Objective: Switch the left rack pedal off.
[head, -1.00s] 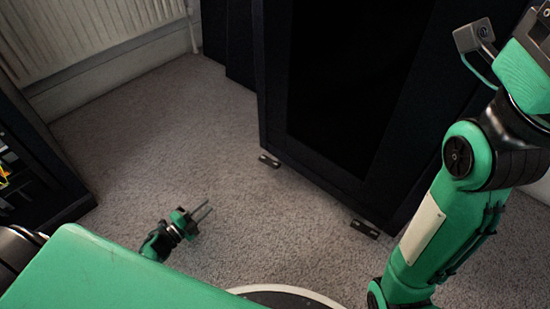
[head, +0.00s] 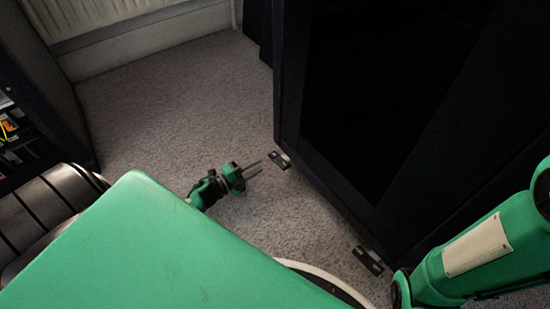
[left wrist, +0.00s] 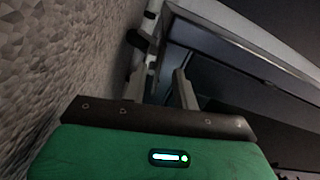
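The left rack pedal (head: 279,159) is a small dark plate on the carpet at the foot of the black rack (head: 385,90), in the head view. My left gripper (head: 261,167) is low over the carpet just left of this pedal. Its two thin fingers are apart, empty, and point at the pedal. Whether they touch it cannot be told. The left wrist view shows the fingers (left wrist: 166,72) spread beside the rack's lower edge, with small dark parts near the left finger that I cannot identify surely. My right gripper is out of view.
A second similar pedal (head: 368,259) lies further right along the rack's foot. A dark cabinet (head: 40,110) stands at the left and a white radiator (head: 95,15) at the back. Grey carpet (head: 165,115) between them is clear.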

